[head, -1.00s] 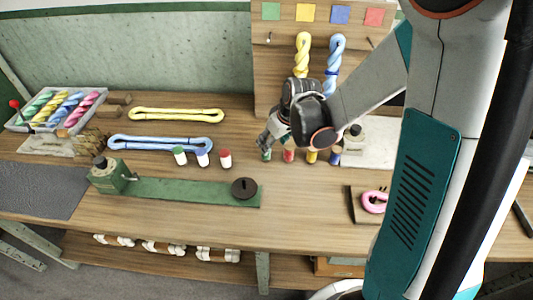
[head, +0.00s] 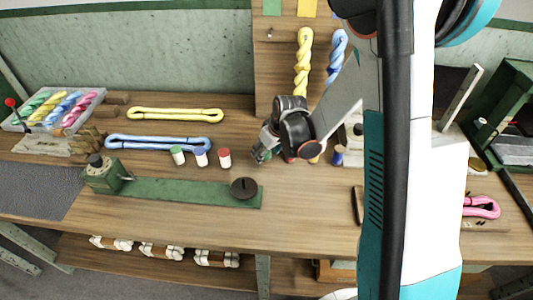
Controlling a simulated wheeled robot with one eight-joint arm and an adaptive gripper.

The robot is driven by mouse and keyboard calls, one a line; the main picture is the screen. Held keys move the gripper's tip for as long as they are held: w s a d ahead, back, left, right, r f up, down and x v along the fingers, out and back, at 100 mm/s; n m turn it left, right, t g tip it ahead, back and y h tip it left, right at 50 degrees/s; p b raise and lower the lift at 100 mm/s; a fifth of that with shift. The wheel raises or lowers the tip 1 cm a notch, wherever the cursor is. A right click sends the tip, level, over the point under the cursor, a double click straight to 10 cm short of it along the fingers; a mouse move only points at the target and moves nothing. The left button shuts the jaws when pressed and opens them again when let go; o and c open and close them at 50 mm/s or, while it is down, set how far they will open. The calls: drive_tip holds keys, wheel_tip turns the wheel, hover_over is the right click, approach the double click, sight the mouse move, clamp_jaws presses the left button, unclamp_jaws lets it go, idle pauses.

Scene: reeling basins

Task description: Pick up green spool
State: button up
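A small green spool (head: 267,155) stands on the wooden bench at the left end of a row of coloured spools, mostly hidden by my gripper. My gripper (head: 261,153) points down and left, with its fingertips at the green spool. I cannot tell whether the fingers touch it or how far apart they are. In the same row, a red spool (head: 289,159) and a yellow spool (head: 315,160) are partly hidden by my arm. A blue spool (head: 338,156) stands at the right end.
White spools with green (head: 178,155), blue (head: 200,157) and red (head: 224,158) tops stand left of my gripper. A green base plate (head: 190,193) with a dark disc (head: 244,188) lies in front. Blue (head: 165,143) and yellow (head: 175,114) skeins lie behind. Bare bench shows at front right.

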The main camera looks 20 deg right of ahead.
drive_tip(key=shift+c, duration=0.3)
drive_tip(key=c, duration=1.1)
drive_tip(key=shift+r, duration=0.2)
